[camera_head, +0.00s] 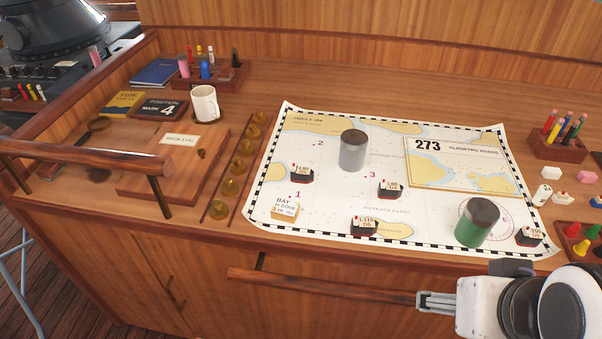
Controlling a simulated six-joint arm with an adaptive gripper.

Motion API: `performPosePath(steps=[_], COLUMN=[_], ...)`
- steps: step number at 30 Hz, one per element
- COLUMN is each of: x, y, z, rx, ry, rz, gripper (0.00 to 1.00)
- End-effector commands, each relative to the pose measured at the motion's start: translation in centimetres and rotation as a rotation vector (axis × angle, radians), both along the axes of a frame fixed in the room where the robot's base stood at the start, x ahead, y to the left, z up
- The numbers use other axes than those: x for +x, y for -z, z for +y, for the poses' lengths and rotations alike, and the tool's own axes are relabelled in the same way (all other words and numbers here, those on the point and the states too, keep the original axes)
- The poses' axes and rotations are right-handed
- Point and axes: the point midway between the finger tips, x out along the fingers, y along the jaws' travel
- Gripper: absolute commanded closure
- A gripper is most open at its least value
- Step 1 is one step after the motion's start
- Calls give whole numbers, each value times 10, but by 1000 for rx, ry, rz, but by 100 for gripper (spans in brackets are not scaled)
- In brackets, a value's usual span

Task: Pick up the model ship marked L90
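Several small dark model ships with white labelled tops stand on the chart (330,130). One ship (301,172) is left of centre, one (390,189) is in the middle, one (364,227) is near the front edge and one (529,236) is at the right front corner. The labels are small; I cannot surely tell which reads L90, though the middle one may. My gripper (420,301) is at the lower right, in front of the desk edge and apart from all the ships. It points left; its finger opening is unclear, and nothing shows in it.
A grey cylinder (353,151) and a green cylinder (477,222) stand on the chart among the ships. A card marked 273 (465,163) lies behind. A wooden rail (320,286) runs along the desk front. A mug (204,104) and wooden board (172,160) are left.

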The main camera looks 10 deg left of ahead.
Motion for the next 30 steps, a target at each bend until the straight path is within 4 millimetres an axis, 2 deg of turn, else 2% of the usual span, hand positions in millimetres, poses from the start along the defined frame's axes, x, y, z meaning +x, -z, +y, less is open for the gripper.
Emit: performPosePath(steps=[8,14,20,30], x=[1,15,51,127], y=[0,-2,-6,-13], z=[1,11,38,101], rx=[1,22,74,183], ry=[-2,-27,-82,-159], rz=[-1,-20,-75,-199], gripper=[40,40,40,40])
